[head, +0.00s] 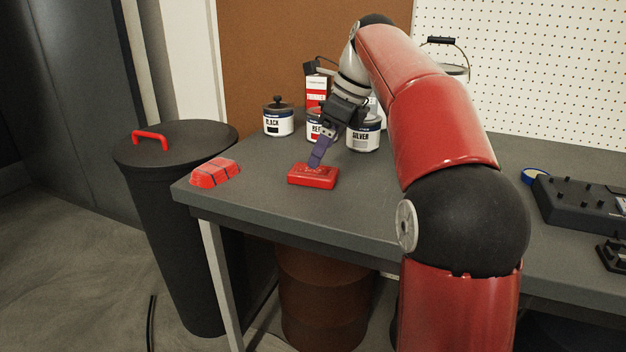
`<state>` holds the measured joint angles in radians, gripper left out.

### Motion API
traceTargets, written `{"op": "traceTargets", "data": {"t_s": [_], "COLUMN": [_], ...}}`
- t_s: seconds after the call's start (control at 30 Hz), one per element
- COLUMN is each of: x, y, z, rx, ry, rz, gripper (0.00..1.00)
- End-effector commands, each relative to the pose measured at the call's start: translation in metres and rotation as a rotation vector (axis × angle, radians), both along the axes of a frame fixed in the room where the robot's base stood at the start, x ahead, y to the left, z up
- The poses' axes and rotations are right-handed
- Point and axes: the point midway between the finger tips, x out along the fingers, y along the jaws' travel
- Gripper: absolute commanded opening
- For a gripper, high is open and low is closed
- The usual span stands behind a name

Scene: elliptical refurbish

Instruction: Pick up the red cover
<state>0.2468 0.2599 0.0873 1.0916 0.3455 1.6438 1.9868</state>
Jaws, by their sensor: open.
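A flat red rectangular block (313,182) with raised marks on its top lies on the grey table, left of the middle. A second red piece (216,172), domed with dark lines across it, lies near the table's left corner. I cannot tell for certain which of the two is the red cover. My gripper (315,165) reaches down over the flat red block, its purple fingers at or just above the block's top. The jaws are open. Whether the fingers touch the block is unclear, and the far finger is mostly hidden.
Paint cans labelled black (278,121) and silver (363,136), with a red-labelled can between them, stand behind my gripper. A dark bin (178,190) stands left of the table (260,206). A dark control box (580,203) and blue tape lie at right.

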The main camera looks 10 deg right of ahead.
Motion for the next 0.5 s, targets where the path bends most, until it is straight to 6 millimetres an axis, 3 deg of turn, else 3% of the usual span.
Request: {"op": "traceTargets", "data": {"t_s": [0.33,0.5], "x": [0.008,0.01], "y": [0.011,0.014], "z": [-0.045,-0.05], "rx": [-0.001,-0.002], "ry": [-0.001,-0.003], "rz": [0.003,0.002], "gripper": [0.82,0.82]}}
